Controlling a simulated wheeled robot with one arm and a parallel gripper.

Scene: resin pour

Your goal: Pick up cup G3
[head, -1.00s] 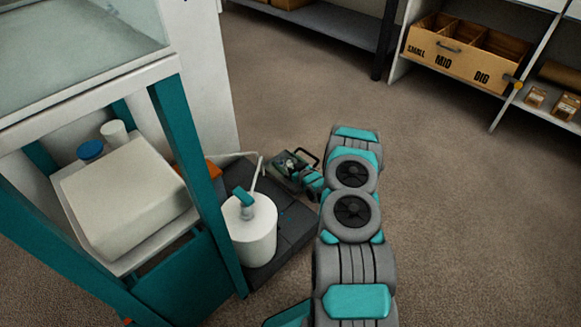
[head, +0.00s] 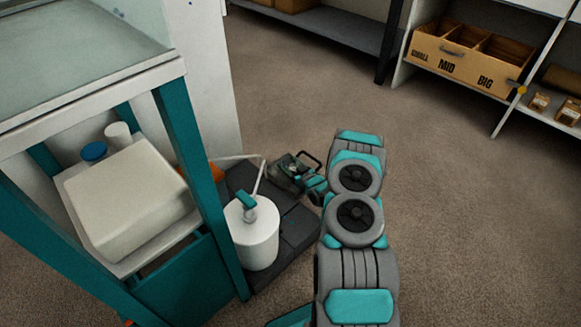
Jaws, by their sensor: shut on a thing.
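My gripper (head: 290,170) is low beyond the white pump container, beside the dark platform. It is small in the head view and partly hidden by my own arm. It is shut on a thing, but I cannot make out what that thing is. No label G3 can be read anywhere. A white cup-like vessel (head: 118,134) stands on the shelf at left, beside a round blue-topped one (head: 94,152); I cannot tell whether either is cup G3.
The white pump container (head: 256,240) with a long spout stands on the dark platform (head: 290,240), close to my gripper. A teal-legged stand (head: 188,150) is at left. A divided bin (head: 460,66) sits on the right-hand shelving. The carpet (head: 440,180) is clear.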

